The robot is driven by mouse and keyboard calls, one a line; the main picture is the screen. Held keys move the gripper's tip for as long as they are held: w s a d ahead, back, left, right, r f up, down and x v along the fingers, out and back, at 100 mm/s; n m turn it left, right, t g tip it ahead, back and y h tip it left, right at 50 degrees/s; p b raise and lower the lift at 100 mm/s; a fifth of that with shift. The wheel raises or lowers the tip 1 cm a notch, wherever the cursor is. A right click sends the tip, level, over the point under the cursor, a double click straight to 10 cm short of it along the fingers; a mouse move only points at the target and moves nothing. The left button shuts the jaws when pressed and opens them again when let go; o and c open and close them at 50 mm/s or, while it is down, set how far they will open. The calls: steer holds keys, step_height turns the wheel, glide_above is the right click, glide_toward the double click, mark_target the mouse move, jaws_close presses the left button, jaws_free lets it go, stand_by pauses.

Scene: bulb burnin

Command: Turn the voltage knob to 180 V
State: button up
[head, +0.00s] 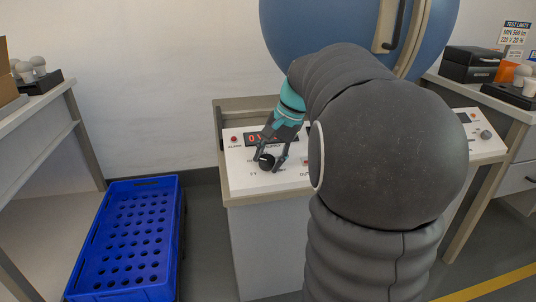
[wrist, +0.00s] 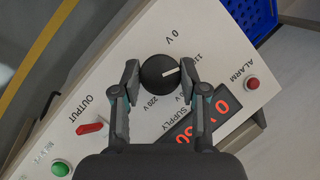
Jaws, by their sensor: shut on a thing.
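The black round voltage knob (wrist: 157,74) sits on the white panel, with a white pointer line toward the picture's right. Around it, "0 V" is readable above and "220 V" below; labels on the right are partly covered by a finger. My gripper (wrist: 160,70) is shut on the knob, one finger on each side. In the head view my gripper (head: 270,156) reaches down onto the knob (head: 266,162) at the panel's front left. A red-digit display (wrist: 222,106) marked "SUPPLY" is partly hidden by my finger; its full reading cannot be told.
A red alarm button (wrist: 252,83), red output switch (wrist: 92,128) and green button (wrist: 61,168) are on the same panel. A blue crate (head: 125,235) stands on the floor at left. A large blue sphere (head: 320,30) rises behind the panel.

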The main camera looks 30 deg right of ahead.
steer(key=m+t, duration=0.1)
steer(key=m, duration=0.2)
steer(key=shift+t+y, duration=0.3)
steer(key=m, duration=0.2)
steer(key=m+t, duration=0.1)
steer(key=shift+s+f+m+t, duration=0.1)
steer(key=shift+s+m+t, duration=0.05)
steer(key=shift+m+t, duration=0.2)
steer(key=m+t, duration=0.1)
steer(key=m, duration=0.2)
steer(key=m+t+h, duration=0.1)
steer(key=m, duration=0.2)
steer(key=shift+m+t, duration=0.25)
steer(key=shift+t, duration=0.1)
steer(key=o, duration=1.1)
steer(key=shift+a, duration=0.1)
steer(key=shift+o, duration=0.2)
